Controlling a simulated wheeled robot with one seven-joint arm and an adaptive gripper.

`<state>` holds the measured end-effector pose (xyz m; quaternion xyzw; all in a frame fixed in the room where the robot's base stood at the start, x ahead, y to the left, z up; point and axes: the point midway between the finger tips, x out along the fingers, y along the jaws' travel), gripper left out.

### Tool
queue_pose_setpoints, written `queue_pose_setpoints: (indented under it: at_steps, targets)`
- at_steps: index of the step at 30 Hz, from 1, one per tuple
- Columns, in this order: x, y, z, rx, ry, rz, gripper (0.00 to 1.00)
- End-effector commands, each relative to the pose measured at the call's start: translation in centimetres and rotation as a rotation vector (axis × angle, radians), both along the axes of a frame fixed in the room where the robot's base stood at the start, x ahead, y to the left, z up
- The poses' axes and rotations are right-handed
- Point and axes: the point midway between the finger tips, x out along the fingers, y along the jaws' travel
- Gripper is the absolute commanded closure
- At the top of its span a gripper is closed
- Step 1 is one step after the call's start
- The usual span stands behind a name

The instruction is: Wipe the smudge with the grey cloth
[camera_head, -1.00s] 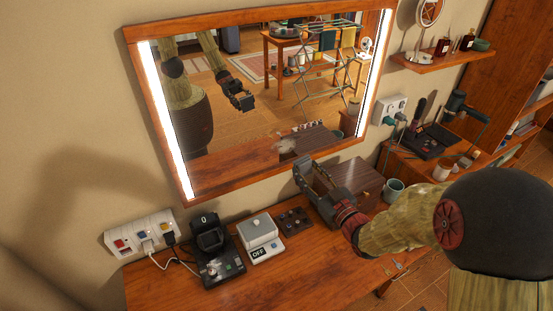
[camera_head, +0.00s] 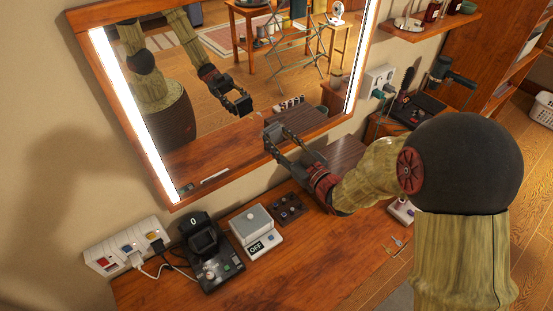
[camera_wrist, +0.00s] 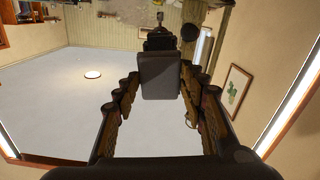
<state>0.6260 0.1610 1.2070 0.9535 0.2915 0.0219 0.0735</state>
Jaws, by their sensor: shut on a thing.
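My gripper (camera_head: 277,141) is in front of the lower part of the wall mirror (camera_head: 215,100). It is shut on the grey cloth (camera_wrist: 160,77), which looks like a folded grey pad between the fingertips in the wrist view. In the head view the cloth (camera_head: 273,130) is close to the glass; I cannot tell if it touches. A mottled, faint brownish patch (camera_wrist: 145,12) at the top of the wrist view looks like the smudge, just beyond the cloth. In the head view the smudge is not clear, probably behind my gripper.
A wooden dressing table (camera_head: 175,288) lies below, with a power strip (camera_head: 126,246), a black device (camera_head: 207,252), a white scale (camera_head: 256,230) and a small dark tray (camera_head: 286,207). A shelf (camera_head: 428,27) is at upper right.

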Motion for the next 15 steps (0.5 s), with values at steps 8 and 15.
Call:
queue_pose_setpoints:
  at_steps: [8,15]
  targets:
    - [0.0,0.0,-2.1,0.000,-0.001,0.000,0.79]
    - [0.0,0.0,-5.0,0.000,-0.001,0.000,0.79]
